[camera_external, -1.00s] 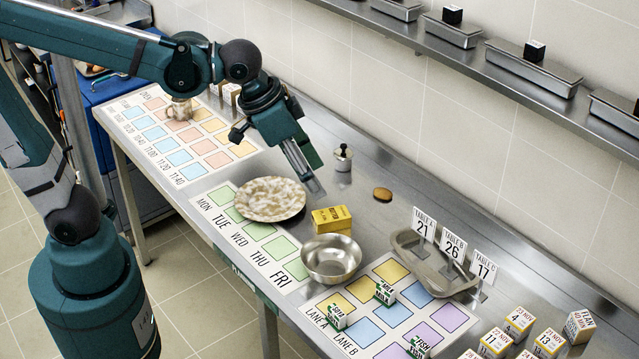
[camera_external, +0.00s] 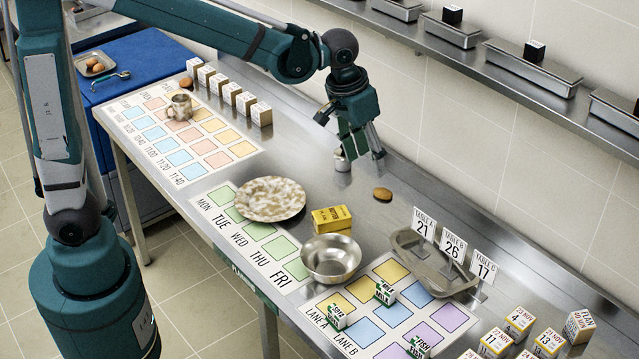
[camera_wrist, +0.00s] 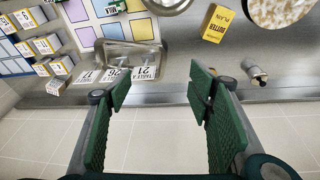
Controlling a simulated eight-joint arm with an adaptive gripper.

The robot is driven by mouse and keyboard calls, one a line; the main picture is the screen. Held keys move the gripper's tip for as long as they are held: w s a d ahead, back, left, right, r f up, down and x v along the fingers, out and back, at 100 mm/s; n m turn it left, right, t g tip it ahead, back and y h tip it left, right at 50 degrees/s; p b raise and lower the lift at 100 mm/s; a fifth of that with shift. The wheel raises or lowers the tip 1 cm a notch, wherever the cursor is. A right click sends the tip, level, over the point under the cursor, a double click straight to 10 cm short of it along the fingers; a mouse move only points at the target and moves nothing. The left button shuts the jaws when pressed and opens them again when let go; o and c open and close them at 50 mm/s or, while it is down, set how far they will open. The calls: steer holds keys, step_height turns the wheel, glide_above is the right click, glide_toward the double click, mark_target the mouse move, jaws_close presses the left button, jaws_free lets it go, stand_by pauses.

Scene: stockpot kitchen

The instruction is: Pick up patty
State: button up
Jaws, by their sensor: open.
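The patty (camera_external: 382,194) is a small round brown disc lying flat on the steel counter, right of the butter box. My gripper (camera_external: 360,157) is open and empty, above the counter, up and to the left of the patty in the external view. Its fingers point down, apart from the patty. In the wrist view my gripper (camera_wrist: 160,88) shows two spread green fingers with counter edge and wall tiles between them. I cannot make out the patty clearly there; the right finger may hide it.
A small metal pot (camera_external: 341,160) stands beside my left finger. The butter box (camera_external: 331,219), speckled plate (camera_external: 271,198), steel bowl (camera_external: 331,258) and grey tray (camera_external: 433,280) with number cards stand nearby. A steel shelf (camera_external: 470,45) runs along the tiled wall.

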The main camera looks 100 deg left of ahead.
steer(key=w+a+f+n+g, duration=0.1)
steer(key=w+a+f, duration=0.1)
steer(key=a+f, duration=0.3)
steer(key=w+a+f+n, duration=0.2)
steer(key=w+a+f, duration=0.15)
steer(key=a, duration=0.45)
steer(key=n+g+h, duration=0.1)
steer(key=n+g, duration=0.1)
glide_above(383, 191)
step_height(383, 191, down, 13)
steer(key=shift+w+f, duration=0.1)
steer(key=shift+w, duration=0.05)
steer(key=shift+f, duration=0.1)
steer(key=shift+f, duration=1.2)
steer(key=shift+f, duration=0.15)
steer(key=shift+f, duration=2.45)
